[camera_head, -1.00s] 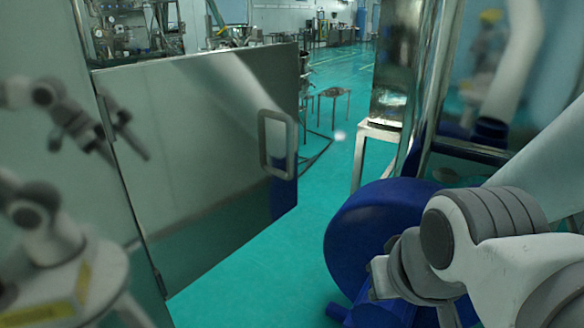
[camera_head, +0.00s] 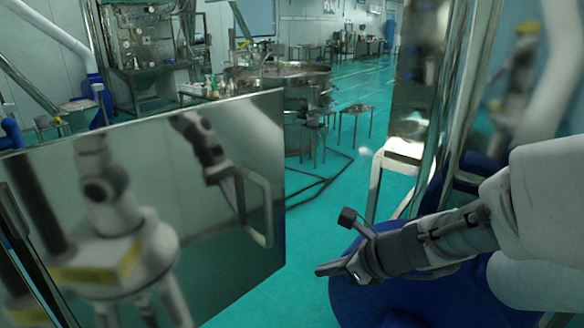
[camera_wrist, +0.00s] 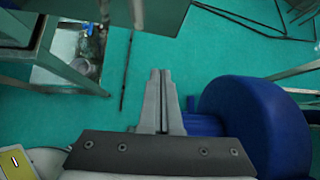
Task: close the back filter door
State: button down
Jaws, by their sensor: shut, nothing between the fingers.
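The filter door (camera_head: 215,240) is a shiny metal panel that stands swung open across the left of the head view. It mirrors my own body. Its grey loop handle (camera_head: 266,215) is near the free right edge. My gripper (camera_head: 325,269) is to the right of the door's free edge, apart from it in the picture, and points left. In the wrist view my gripper (camera_wrist: 161,73) is shut and empty above the green floor. A grey bar shows at the top of that view, but I cannot tell whether it belongs to the door.
A blue rounded drum-like part (camera_head: 385,300) lies below my arm, and it also shows right of the fingers in the wrist view (camera_wrist: 255,115). A white-topped metal stand (camera_head: 395,158) is behind. Open green floor (camera_head: 345,185) lies beyond the door's edge.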

jog(key=m, duration=0.1)
jog(key=b, duration=0.2)
send_near(280, 266)
jog(key=x, duration=0.5)
jog(key=shift+s+f, duration=0.2)
jog(key=shift+f, duration=0.1)
jog(key=shift+w+a, duration=0.3)
jog(key=shift+w, duration=0.05)
